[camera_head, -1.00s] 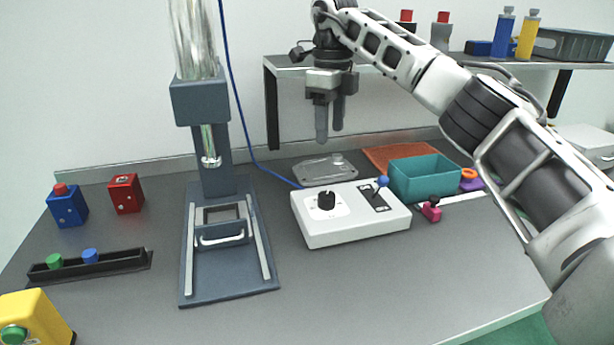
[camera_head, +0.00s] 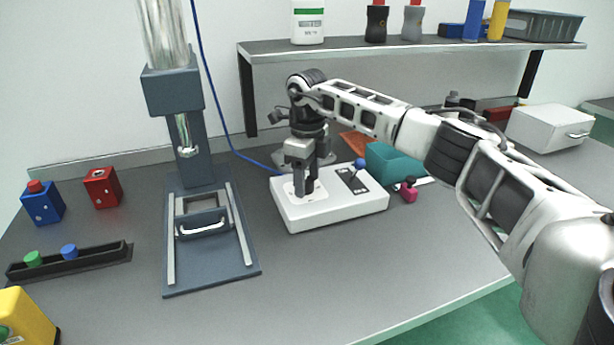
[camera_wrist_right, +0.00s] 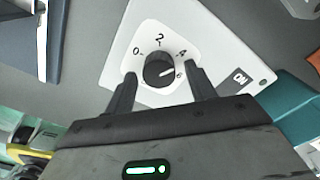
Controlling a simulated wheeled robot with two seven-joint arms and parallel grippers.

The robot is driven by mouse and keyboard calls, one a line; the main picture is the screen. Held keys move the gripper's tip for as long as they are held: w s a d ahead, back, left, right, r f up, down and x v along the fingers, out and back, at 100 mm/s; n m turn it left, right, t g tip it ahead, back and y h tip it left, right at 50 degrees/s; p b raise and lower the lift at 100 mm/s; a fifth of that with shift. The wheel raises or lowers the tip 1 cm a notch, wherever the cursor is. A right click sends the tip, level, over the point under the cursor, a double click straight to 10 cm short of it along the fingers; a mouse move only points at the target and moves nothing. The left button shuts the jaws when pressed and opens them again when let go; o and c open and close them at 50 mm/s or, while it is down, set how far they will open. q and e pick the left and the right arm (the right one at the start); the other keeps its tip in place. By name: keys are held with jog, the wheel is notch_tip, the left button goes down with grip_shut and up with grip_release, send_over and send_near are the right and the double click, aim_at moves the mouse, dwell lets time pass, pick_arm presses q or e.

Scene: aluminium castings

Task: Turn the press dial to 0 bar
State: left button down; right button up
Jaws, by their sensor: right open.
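The press dial (camera_wrist_right: 160,70) is a round black knob on a white plate marked 0, 2, 4 and 6. Its white pointer line seems to point toward the 6. It sits on the white control box (camera_head: 345,208), and my fingers hide it in the head view. My right gripper (camera_head: 306,188) points down over the dial. In the right wrist view its open fingers (camera_wrist_right: 160,77) stand on either side of the dial, with a gap visible on both sides. My left gripper is not in view.
The box also carries a blue-knobbed lever (camera_head: 360,163). The blue-grey press (camera_head: 210,284) stands to its left. A teal bin (camera_head: 390,162) and a pink-red item (camera_head: 408,190) are to its right. A shelf (camera_head: 420,49) is behind. The front table area is clear.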

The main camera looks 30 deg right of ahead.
jog(key=shift+f, duration=0.2)
jog(key=c, duration=1)
